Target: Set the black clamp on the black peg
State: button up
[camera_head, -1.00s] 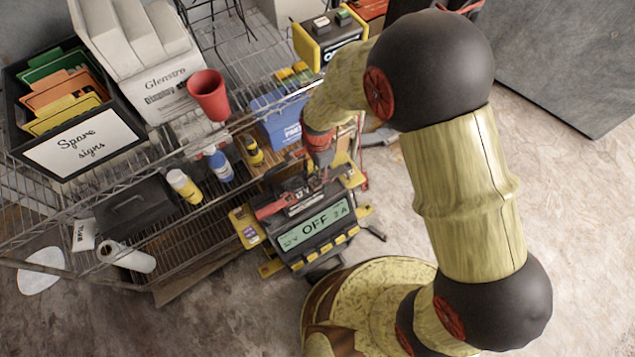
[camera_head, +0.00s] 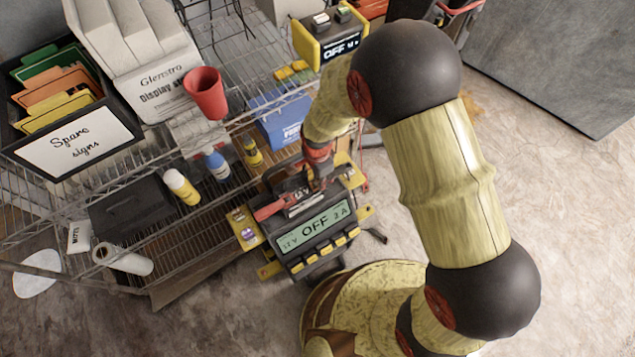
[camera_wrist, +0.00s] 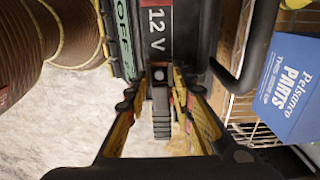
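My gripper (camera_head: 322,180) points down at the charger's top right, close behind the display. In the wrist view its yellow and black fingers (camera_wrist: 163,78) converge on both sides of a dark ribbed piece (camera_wrist: 161,118), which looks like the black clamp. I cannot tell whether they press on it. A short black rod (camera_head: 376,236) sticks out at the charger's right; I cannot tell whether it is the black peg.
A blue parts box (camera_head: 282,122) stands behind the charger and also shows in the wrist view (camera_wrist: 292,88). Yellow (camera_head: 181,186) and blue (camera_head: 217,166) bottles, a red cup (camera_head: 206,93) and a signs bin (camera_head: 75,143) are left. Floor is clear at right.

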grip_shut()
jog(key=shift+r, duration=0.5)
notch_tip(320, 180, up, 2)
jog(key=shift+w+r+p, duration=0.1)
jog(key=shift+r+p, duration=0.1)
jog(key=shift+p, duration=0.6)
jog(key=s+d+r+p, duration=0.1)
jog(key=s+r+p, duration=0.6)
jog(key=s+r, duration=0.6)
jog(key=shift+s+d+r, duration=0.25)
jog(key=shift+s+r, duration=0.05)
jog(key=shift+s, duration=0.25)
